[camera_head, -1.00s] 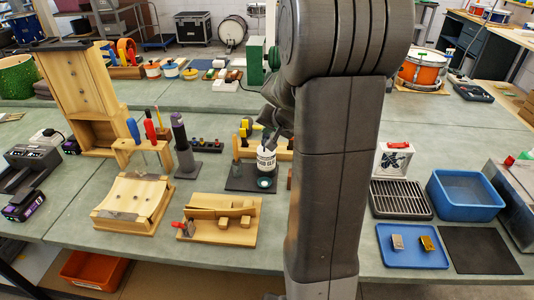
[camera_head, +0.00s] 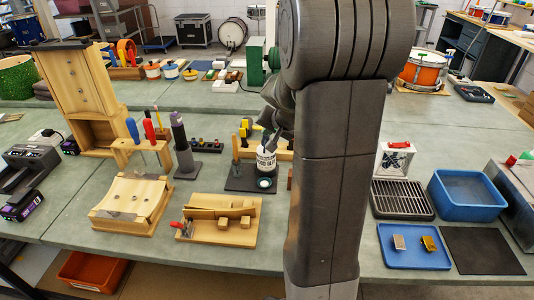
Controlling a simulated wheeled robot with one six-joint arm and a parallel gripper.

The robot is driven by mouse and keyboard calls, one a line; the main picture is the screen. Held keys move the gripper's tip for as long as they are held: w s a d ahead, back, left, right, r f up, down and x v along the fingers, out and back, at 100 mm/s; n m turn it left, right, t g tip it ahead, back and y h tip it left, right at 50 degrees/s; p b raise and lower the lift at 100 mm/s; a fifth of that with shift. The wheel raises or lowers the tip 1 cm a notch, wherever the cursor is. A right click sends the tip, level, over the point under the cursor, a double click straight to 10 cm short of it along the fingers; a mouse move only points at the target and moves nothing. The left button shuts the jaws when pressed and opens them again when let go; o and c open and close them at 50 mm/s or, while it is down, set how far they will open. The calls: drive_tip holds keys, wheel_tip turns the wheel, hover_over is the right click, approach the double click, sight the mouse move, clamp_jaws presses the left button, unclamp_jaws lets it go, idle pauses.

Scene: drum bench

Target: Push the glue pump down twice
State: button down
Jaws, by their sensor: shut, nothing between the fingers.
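The glue bottle (camera_head: 266,161) is a white, labelled container standing upright on a dark base plate (camera_head: 238,183) in the middle of the bench. My gripper (camera_head: 266,143) is shut and empty, pointing down at the top of the bottle. The pump head is hidden behind or under the gripper, so I cannot tell whether they touch or how far the pump is down. My arm covers the area just right of the bottle.
A dark upright tool (camera_head: 183,150) and a wooden screwdriver rack (camera_head: 143,150) stand to the left. A wooden jig (camera_head: 240,238) lies in front. A blue bin (camera_head: 466,213) and blue tray (camera_head: 385,262) are on the right.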

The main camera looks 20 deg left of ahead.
sight(268, 138)
drive_tip(key=shift+r, duration=0.2)
drive_tip(key=shift+r+p, duration=2.3)
drive_tip(key=shift+r, duration=0.85)
drive_tip(key=shift+f, duration=0.2)
drive_tip(key=shift+f+b, duration=2)
drive_tip(key=shift+f, duration=0.6)
drive_tip(key=shift+r, duration=0.15)
